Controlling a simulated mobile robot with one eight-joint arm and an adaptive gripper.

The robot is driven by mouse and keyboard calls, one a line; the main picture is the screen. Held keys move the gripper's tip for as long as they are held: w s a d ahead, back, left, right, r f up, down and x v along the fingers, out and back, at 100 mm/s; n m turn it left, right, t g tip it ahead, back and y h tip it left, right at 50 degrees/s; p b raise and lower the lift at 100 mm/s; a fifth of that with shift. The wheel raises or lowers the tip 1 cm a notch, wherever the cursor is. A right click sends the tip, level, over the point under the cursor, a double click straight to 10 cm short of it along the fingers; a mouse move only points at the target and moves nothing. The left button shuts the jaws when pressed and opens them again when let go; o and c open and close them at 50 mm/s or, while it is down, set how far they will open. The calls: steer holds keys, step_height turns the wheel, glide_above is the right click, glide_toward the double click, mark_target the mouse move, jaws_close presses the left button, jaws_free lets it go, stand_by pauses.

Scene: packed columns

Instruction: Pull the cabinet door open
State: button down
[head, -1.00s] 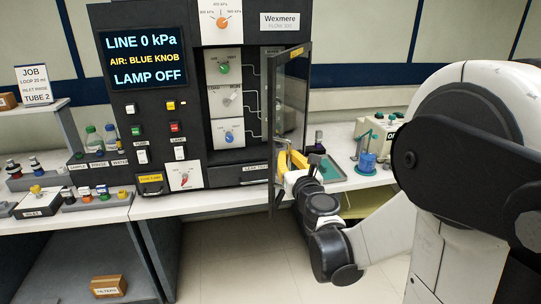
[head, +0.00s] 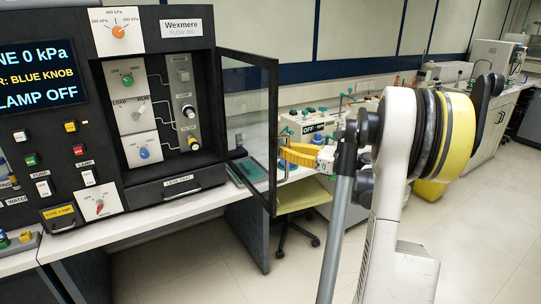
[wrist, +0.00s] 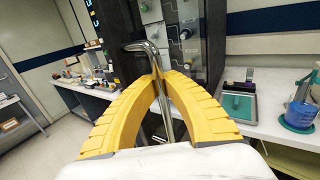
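The cabinet door (head: 247,115) is a clear pane in a dark frame, hinged at the right side of the black Wexmere cabinet (head: 188,45). It stands well open, swung outward to the right. My gripper (head: 284,153) has yellow fingers and is at the door's outer edge in the head view. In the wrist view my gripper (wrist: 158,78) is closed around a bent metal bar handle (wrist: 150,48); the bar's lower part shows between the fingers.
Knobs and a column of valves (head: 186,100) are exposed inside the cabinet. A white bench (head: 130,222) runs below it. A blue container (wrist: 298,115) and a green-topped scale (wrist: 238,105) stand right of it. Open floor lies in front.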

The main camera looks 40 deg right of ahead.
steer(key=shift+s+d+y, duration=0.15)
steer(key=shift+d+y, duration=0.15)
steer(key=shift+d, duration=0.3)
steer(key=c, duration=1.8)
jaws_free()
steer(key=shift+c, duration=0.2)
steer(key=o, duration=0.4)
steer(key=shift+s+r, duration=0.15)
steer(key=shift+s, duration=0.15)
steer(key=v, duration=1.1)
steer(key=shift+s+d, duration=0.2)
steer(key=shift+s, duration=0.1)
